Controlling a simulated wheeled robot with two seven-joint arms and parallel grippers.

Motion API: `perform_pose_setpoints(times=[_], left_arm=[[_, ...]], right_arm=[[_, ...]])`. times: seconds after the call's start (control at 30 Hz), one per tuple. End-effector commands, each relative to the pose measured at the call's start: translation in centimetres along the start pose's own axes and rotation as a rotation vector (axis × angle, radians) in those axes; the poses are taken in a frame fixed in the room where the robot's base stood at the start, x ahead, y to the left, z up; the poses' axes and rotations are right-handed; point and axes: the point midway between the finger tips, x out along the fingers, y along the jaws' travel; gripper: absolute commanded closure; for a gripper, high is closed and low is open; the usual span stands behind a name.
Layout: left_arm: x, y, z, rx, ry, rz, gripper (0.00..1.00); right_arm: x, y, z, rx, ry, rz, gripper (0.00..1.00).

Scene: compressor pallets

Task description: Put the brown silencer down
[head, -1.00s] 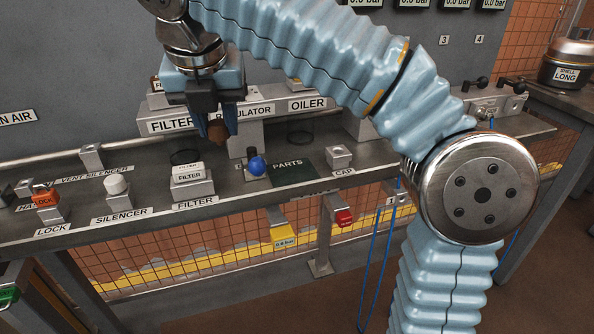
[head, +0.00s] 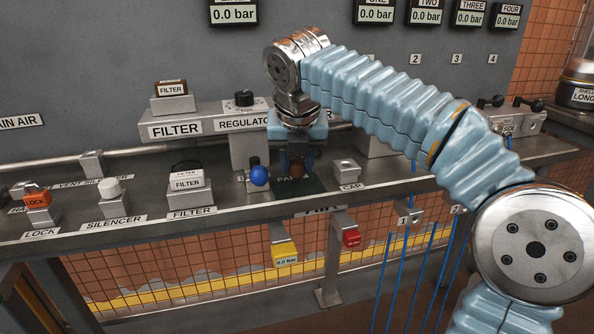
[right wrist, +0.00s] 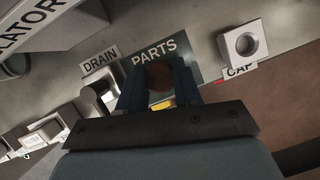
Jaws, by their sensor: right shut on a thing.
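My right gripper (head: 297,168) hangs fingers down over the dark green PARTS mat (head: 314,185) on the bench shelf. It is shut on the brown silencer (head: 297,170), a small dark brown piece between the fingertips. In the right wrist view the brown silencer (right wrist: 159,77) shows between the two blue fingers, in front of the PARTS lettering on the mat (right wrist: 153,50). I cannot tell whether the silencer touches the mat. My left gripper is not in view.
A blue-knobbed drain valve (head: 259,175) stands just left of the mat. The empty CAP block (head: 347,171) stands just right; it also shows in the right wrist view (right wrist: 241,42). The regulator block (head: 245,145) is behind. A white silencer (head: 110,188) stands further left.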

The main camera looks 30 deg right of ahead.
Motion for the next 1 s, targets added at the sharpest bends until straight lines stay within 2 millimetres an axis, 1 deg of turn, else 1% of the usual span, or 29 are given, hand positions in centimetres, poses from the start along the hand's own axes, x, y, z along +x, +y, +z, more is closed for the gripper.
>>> perform_pose_setpoints(times=[0.03,0.07,0.27,0.4,0.43,0.57,0.6,0.87,0.97,1.0], left_arm=[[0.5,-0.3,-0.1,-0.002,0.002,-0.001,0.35],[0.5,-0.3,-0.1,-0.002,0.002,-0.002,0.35],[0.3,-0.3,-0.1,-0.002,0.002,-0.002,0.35],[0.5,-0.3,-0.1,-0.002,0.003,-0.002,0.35],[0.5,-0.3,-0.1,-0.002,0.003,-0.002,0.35],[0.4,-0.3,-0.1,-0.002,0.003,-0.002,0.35],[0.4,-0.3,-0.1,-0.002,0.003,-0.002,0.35],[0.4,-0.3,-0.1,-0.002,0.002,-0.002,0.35],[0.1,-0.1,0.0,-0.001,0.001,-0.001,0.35],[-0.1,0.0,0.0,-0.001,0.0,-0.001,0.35]], right_arm=[[0.9,-0.1,-0.4,0.001,0.0,-0.001,1.0],[1.1,-0.1,-0.5,0.001,0.0,0.0,1.0],[1.0,0.0,-0.4,0.001,-0.001,0.001,1.0],[1.3,0.0,-0.6,0.001,-0.001,0.001,1.0],[1.3,0.0,-0.6,0.001,-0.001,0.001,0.64],[1.2,0.0,-0.5,0.001,-0.001,0.001,0.44],[1.2,0.0,-0.5,0.001,-0.001,0.001,0.41],[1.1,0.0,-0.5,0.001,-0.001,0.001,0.41],[0.2,0.1,-0.3,0.001,-0.003,0.002,0.41],[-0.4,0.1,-0.3,0.0,-0.004,0.003,0.41]])
